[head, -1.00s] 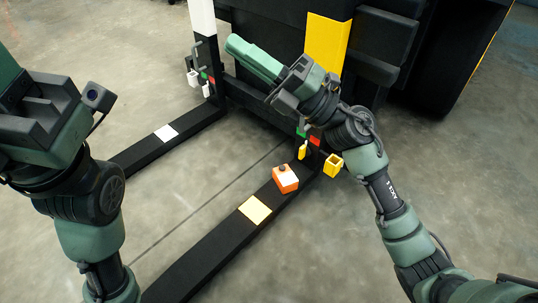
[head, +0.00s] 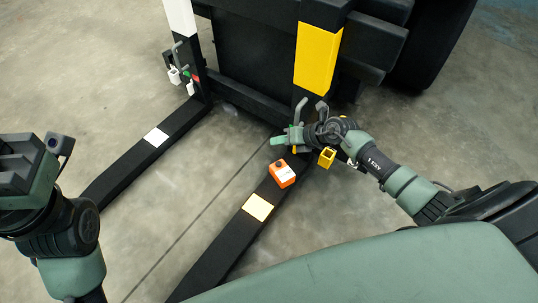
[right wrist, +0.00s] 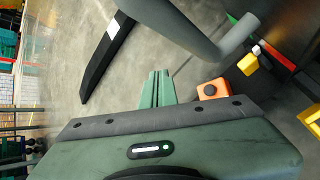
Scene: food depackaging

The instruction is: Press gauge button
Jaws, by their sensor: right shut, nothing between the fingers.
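The gauge looks to be the small orange box (head: 283,175) with a dark button on top. It sits on the black fork with the pale yellow patch, near the yellow-marked upright. It also shows in the right wrist view (right wrist: 212,91), just right of my fingertips. My right gripper (head: 279,139) is shut and empty, its green fingers pressed together. In the head view its fingertips lie just above the box in the picture, apart from the button. The fingers also show in the right wrist view (right wrist: 158,88). My left gripper (head: 22,165) is at the left edge, its fingertips not visible.
A yellow holder (head: 326,158) is beside the right upright (head: 318,58), close to my right wrist. Grey hooked levers stand there. The left fork (head: 140,150) has a white patch, with white holders near its upright. The floor between the forks is clear.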

